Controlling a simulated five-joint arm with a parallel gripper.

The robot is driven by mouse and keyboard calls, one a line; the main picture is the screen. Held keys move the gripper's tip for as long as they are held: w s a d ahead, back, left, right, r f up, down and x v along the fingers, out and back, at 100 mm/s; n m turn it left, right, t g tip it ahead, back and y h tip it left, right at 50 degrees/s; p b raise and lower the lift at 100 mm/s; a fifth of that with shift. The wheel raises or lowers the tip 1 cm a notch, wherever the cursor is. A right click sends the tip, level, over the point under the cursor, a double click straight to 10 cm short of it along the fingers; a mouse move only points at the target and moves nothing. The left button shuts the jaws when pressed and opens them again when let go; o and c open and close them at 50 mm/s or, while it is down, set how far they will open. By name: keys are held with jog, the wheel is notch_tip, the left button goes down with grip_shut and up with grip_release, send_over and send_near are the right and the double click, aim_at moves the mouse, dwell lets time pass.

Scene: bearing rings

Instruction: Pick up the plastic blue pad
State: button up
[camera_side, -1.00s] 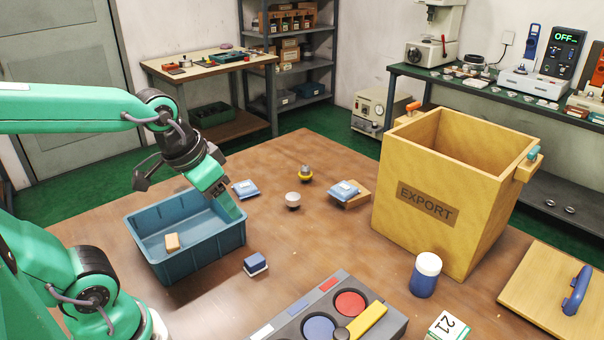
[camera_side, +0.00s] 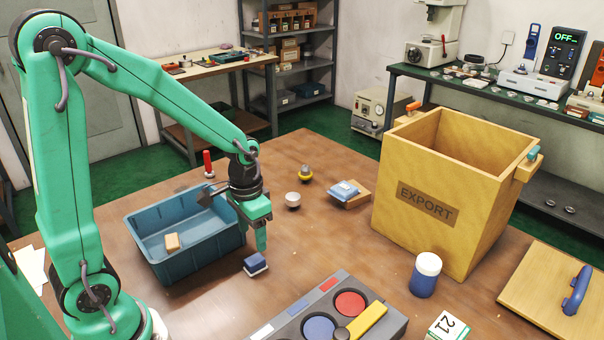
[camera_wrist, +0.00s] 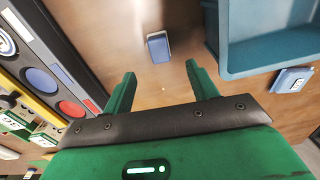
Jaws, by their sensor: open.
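A small dark blue pad with a pale base (camera_side: 255,264) lies on the brown table beside the right end of the blue bin. In the wrist view the blue pad (camera_wrist: 158,46) lies ahead of the fingertips, roughly centred between them. My gripper (camera_side: 262,240) points down just above and behind this pad. In the wrist view my gripper (camera_wrist: 161,72) has its two green fingers apart with nothing between them. A light blue packet (camera_wrist: 291,80) lies beyond the bin; in the side view my arm hides it.
The blue bin (camera_side: 160,262) holds a tan block (camera_side: 172,242). A grey tray with coloured discs (camera_side: 382,298) lies in front. A second blue packet (camera_side: 344,190), a yellow EXPORT crate (camera_side: 430,235) and a blue jar (camera_side: 424,278) stand to the right.

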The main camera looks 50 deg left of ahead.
aim_at(256, 258)
jog(key=shift+w+f, duration=0.1)
jog(key=shift+f, duration=0.3)
jog(key=shift+f, duration=1.3)
jog(key=shift+f, duration=0.1)
jog(key=shift+f, duration=2.5)
jog(key=c, duration=1.1)
jog(key=shift+o, duration=0.2)
